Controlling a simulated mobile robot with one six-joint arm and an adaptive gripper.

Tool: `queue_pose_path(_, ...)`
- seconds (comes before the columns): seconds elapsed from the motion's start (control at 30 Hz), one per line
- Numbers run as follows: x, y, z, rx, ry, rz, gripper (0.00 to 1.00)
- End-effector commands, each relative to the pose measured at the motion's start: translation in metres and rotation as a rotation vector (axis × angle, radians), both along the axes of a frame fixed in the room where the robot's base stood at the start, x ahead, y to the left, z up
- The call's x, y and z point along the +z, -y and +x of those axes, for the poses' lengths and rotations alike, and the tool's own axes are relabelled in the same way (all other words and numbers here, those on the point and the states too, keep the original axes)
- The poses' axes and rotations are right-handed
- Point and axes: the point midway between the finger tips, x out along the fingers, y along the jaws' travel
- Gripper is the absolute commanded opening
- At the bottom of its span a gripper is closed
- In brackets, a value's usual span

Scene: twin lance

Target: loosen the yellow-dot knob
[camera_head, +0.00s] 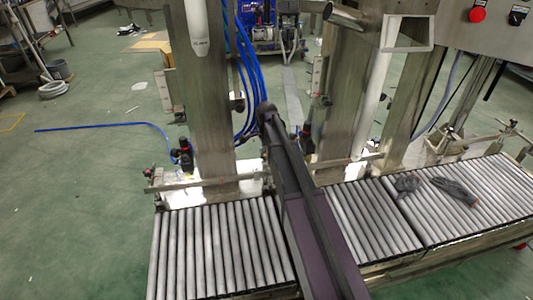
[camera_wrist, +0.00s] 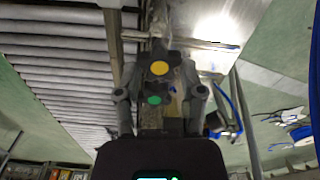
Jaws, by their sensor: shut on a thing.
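The yellow-dot knob (camera_wrist: 159,68) is a dark knob with a round yellow dot, at the upper middle of the wrist view. A second dark knob with a green dot (camera_wrist: 154,100) sits just below it in the picture, closer to my palm. My gripper (camera_wrist: 157,76) reaches in with one finger on each side, and its fingertips are shut on the yellow-dot knob. The green-dot knob lies between the fingers. Where the pads touch is dark and hard to make out. In the head view my dark arm crosses the middle, and I cannot make out the gripper or knobs clearly.
A roller conveyor (camera_head: 215,250) runs across the front, with grey gloves (camera_head: 455,190) on its right part. Steel posts (camera_head: 205,110) rise behind it, with blue hoses (camera_head: 243,85) beside them. A control box (camera_head: 490,25) hangs at upper right. Green floor at left is mostly clear.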

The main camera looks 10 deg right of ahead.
Motion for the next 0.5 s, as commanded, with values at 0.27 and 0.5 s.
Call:
queue_pose_path(0.27,-0.0003,0.0001,0.0000,0.060,-0.001,0.000,0.04)
queue_pose_path(0.5,-0.0003,0.0000,0.0007,0.196,-0.001,0.000,0.04)
